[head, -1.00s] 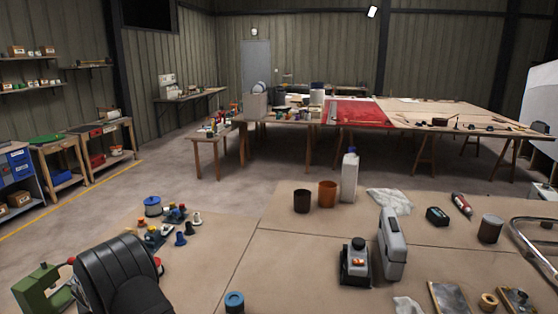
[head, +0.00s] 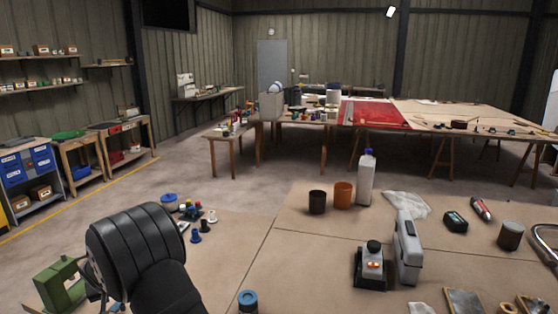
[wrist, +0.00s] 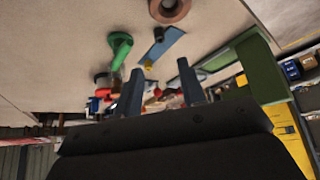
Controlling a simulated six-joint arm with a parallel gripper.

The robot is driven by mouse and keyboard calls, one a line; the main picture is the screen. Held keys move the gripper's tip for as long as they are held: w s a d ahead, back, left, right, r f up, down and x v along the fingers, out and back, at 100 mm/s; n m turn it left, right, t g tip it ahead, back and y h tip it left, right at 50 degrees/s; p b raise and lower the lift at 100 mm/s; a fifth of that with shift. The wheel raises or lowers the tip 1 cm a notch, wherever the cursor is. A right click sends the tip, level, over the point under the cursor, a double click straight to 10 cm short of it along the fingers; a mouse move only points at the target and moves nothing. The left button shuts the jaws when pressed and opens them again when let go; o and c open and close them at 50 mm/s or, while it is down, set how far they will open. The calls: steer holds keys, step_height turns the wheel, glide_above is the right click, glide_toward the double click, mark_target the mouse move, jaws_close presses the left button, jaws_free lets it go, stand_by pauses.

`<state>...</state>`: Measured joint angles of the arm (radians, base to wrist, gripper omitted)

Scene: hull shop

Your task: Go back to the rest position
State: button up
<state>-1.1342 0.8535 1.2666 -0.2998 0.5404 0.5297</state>
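My gripper (wrist: 160,66) shows in the wrist view with its two dark fingers apart and nothing held between them. Past the fingers, the wrist view shows a green object (wrist: 119,46), a blue flat piece (wrist: 163,46) and a brown ring-shaped thing (wrist: 170,8) on the tan surface. In the head view my black arm link fills the lower left and hides part of the table. The gripper itself cannot be seen there.
A green machine (head: 60,284) stands beside my arm. Several small spools and a blue reel (head: 169,201) sit behind it. A white bottle (head: 366,178), an orange cup (head: 343,194), a dark cup (head: 317,202) and a grey case (head: 407,248) stand farther right. The table's middle is mostly clear.

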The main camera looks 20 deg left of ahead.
steer(key=x, duration=1)
steer(key=shift+f, duration=0.25)
step_height(320, 180, up, 5)
steer(key=shift+w+f, duration=0.1)
steer(key=w+d+r, duration=0.6)
steer(key=d+r, duration=0.5)
steer(key=w+d+m+t+h, duration=0.1)
steer(key=w+d+m, duration=0.2)
steer(key=w+d, duration=0.7)
steer(key=w+d+m+h, duration=0.1)
steer(key=w+d+m, duration=0.2)
steer(key=w+d, duration=0.8)
steer(key=d, duration=0.6)
steer(key=shift+r+t+h, duration=0.25)
steer(key=shift+t+h, duration=0.15)
